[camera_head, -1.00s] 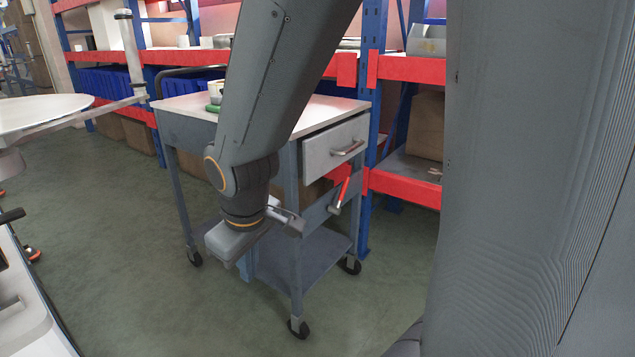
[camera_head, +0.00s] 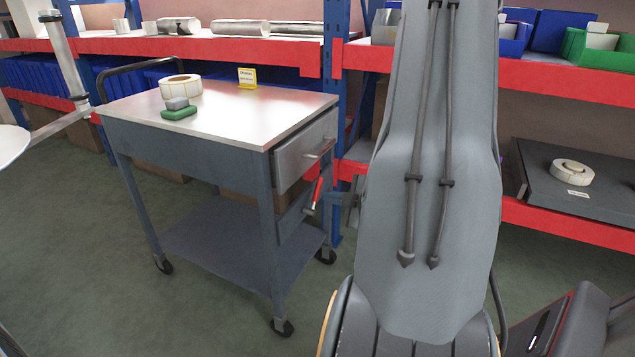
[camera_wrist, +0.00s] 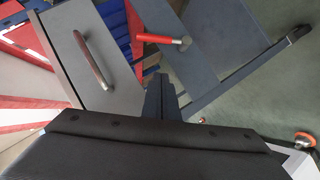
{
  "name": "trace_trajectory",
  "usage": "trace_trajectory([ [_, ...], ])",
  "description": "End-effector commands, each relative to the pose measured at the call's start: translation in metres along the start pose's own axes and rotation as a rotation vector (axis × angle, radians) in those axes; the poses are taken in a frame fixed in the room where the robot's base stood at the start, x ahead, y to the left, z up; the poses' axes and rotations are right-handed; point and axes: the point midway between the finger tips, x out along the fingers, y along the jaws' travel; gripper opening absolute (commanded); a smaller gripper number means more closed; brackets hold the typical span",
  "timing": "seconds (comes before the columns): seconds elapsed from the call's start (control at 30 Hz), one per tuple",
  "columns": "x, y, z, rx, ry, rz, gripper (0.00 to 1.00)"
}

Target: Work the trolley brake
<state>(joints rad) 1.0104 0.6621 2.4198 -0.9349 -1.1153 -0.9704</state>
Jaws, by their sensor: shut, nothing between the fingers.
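The grey trolley (camera_head: 215,135) stands on the floor left of my arm in the head view. Its brake lever (camera_head: 318,192) has a red grip and sits on the side facing my arm, below the drawer, with the grip tilted upward. In the wrist view the red lever (camera_wrist: 155,38) lies across the upper middle, ending at a metal pivot. My gripper (camera_wrist: 162,92) is shut and empty, its dark fingers pointing toward the trolley side, apart from the lever in the picture. In the head view my arm hides most of the gripper.
The trolley's drawer (camera_head: 300,158) with its bar handle (camera_wrist: 93,60) is just above the lever. A label roll (camera_head: 181,86), a green block (camera_head: 179,113) and a yellow sign (camera_head: 247,78) are on the top. Red-beamed racks (camera_head: 570,75) stand behind; the floor at left is clear.

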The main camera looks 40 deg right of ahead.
Motion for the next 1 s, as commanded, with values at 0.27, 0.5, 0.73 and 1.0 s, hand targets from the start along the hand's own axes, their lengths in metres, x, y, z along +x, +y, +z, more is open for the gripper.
trace_trajectory([
  [0.27,-0.02,0.009,0.017,-0.016,0.041,0.086,0.0],
  [0.5,0.014,0.011,0.014,-0.021,0.046,0.086,0.0],
  [0.73,0.059,0.015,0.013,-0.019,0.044,0.086,0.0],
  [1.0,0.095,0.018,0.03,-0.017,0.04,0.087,0.0],
])
